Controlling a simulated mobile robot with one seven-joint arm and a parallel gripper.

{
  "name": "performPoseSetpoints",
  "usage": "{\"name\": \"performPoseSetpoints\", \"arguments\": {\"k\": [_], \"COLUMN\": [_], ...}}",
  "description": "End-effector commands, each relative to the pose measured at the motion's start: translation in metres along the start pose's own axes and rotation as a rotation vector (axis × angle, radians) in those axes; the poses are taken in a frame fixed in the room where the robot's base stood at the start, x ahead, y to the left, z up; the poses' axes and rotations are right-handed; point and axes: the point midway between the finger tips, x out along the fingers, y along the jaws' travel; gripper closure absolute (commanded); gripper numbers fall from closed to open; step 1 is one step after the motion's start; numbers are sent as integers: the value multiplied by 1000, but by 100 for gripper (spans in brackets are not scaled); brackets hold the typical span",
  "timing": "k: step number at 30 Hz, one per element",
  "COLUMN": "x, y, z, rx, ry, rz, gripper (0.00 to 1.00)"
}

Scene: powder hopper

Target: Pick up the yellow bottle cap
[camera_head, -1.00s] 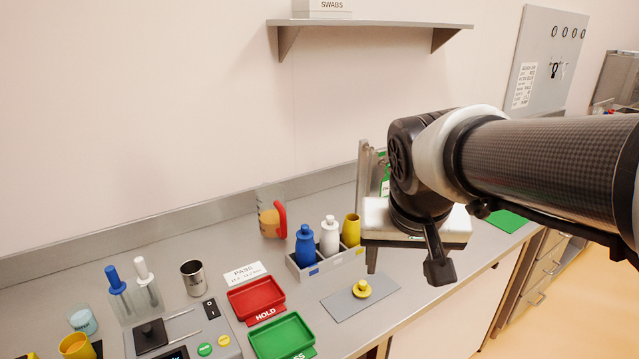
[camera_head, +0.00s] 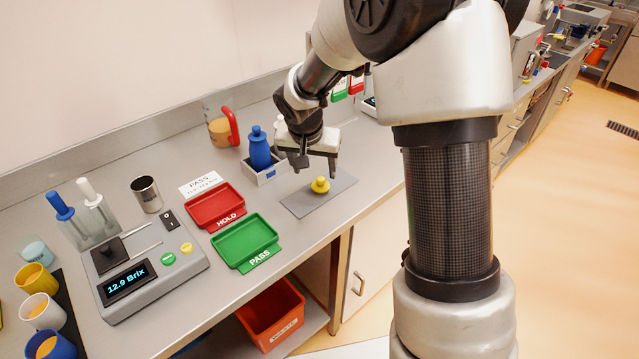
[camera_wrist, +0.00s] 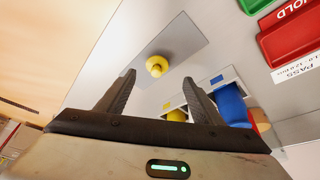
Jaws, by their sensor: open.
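The yellow bottle cap (camera_head: 320,185) sits on a flat grey mat (camera_head: 302,203) on the bench. It is round with a small knob on top. My gripper (camera_head: 316,170) is open and empty, above and slightly behind the cap in the head view. In the wrist view the cap (camera_wrist: 157,66) lies beyond the fingertips of my gripper (camera_wrist: 163,82), roughly centred between them and apart from both. The mat (camera_wrist: 190,40) shows around it.
A grey rack (camera_head: 272,174) with a blue bottle (camera_head: 260,152) stands close behind; my arm hides part of it. A yellow bottle (camera_wrist: 177,115) shows by the finger in the wrist view. Red (camera_head: 214,207) and green trays (camera_head: 245,242) lie left of the mat.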

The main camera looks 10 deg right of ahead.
Motion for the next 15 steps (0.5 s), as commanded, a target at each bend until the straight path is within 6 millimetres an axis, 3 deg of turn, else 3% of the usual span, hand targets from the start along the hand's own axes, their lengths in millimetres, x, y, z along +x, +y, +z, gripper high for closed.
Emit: {"name": "performPoseSetpoints", "arguments": {"k": [4, 15], "x": [27, 60], "y": [0, 5], "z": [0, -6], "rx": [-1, 0], "ry": [-1, -2], "rz": [0, 2], "gripper": [40, 40]}}
